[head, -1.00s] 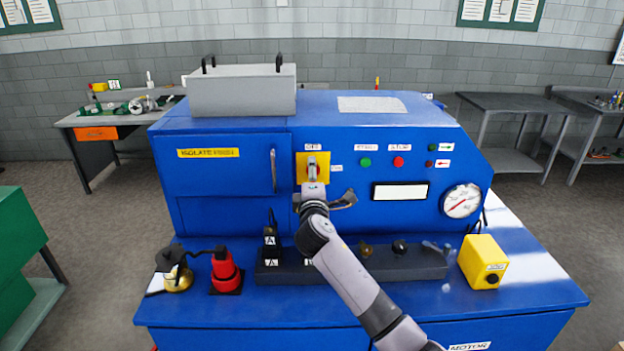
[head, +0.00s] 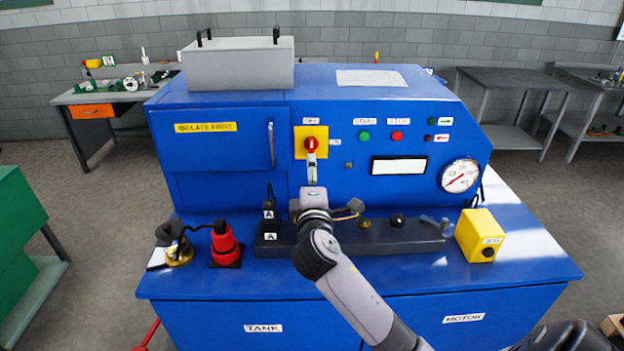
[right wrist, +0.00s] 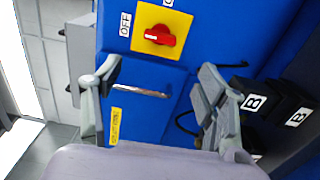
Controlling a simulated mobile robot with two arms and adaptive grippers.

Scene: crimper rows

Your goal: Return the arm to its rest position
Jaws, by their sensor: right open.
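My right arm reaches in from the bottom right of the head view. Its gripper (head: 330,183) is open and empty in front of the blue machine's panel, below the rotary switch. The switch has a red knob (head: 311,145) on a yellow plate, with an OFF label above it. In the right wrist view, the two open fingers (right wrist: 160,92) stand apart, with the blue panel between them. The red knob (right wrist: 160,35) is beyond the fingers there, with nothing touching it. My left gripper is not in view.
The blue machine (head: 220,185) has a door handle (head: 271,145) left of the switch. Black plugs marked A (head: 269,225) stand on a dark strip near the wrist. A red connector (head: 225,245), yellow box (head: 481,236) and gauge (head: 460,176) are nearby. A grey box (head: 240,65) sits on top.

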